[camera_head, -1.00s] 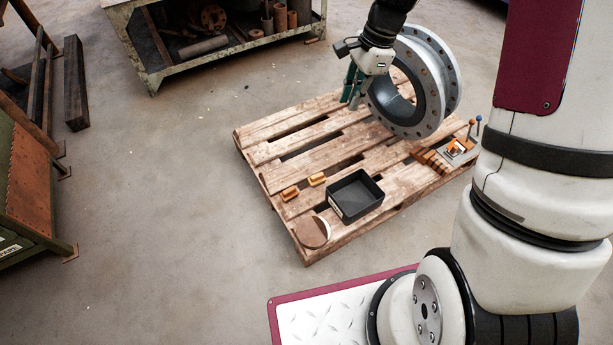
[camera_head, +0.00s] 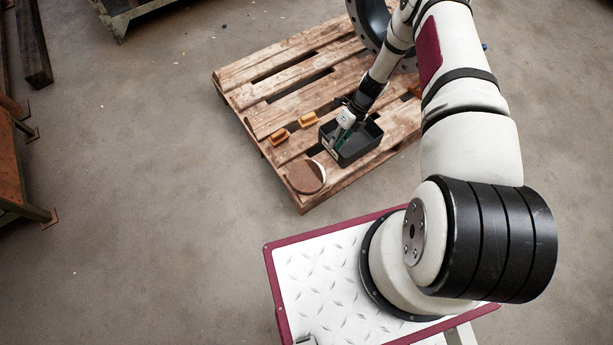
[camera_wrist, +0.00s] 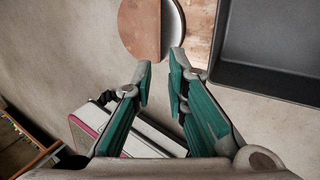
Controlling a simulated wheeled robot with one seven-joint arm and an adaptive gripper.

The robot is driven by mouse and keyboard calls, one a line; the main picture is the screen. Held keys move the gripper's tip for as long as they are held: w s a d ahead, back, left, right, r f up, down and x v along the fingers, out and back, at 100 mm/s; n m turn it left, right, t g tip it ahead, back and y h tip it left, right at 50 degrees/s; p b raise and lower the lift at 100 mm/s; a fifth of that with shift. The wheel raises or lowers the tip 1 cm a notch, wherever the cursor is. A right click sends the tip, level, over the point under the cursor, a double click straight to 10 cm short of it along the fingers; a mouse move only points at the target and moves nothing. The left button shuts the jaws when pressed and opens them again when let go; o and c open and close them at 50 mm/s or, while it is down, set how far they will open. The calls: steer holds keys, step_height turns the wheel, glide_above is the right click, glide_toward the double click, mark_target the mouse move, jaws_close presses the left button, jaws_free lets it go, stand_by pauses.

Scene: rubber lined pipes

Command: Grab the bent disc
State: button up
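The bent disc (camera_head: 303,178) is round and brown with a pale strip along its right side. It lies at the near corner of the wooden pallet (camera_head: 262,92), partly over its edge. In the wrist view the disc (camera_wrist: 139,28) is at the top, just beyond the fingertips. My gripper (camera_head: 334,148) is over the left side of the black tray, right of the disc and above it. In the wrist view my gripper (camera_wrist: 161,72) has its green fingers apart with nothing between them.
The black open tray (camera_head: 364,147) stands right of the disc and also shows in the wrist view (camera_wrist: 270,76).

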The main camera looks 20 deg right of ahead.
mark_target(319, 168)
steer(key=b+x, duration=0.3)
steer(key=x, duration=1)
steer(key=shift+s+f+b, duration=0.1)
steer(key=shift+f+b, duration=0.2)
jaws_close()
steer(key=shift+r, duration=0.1)
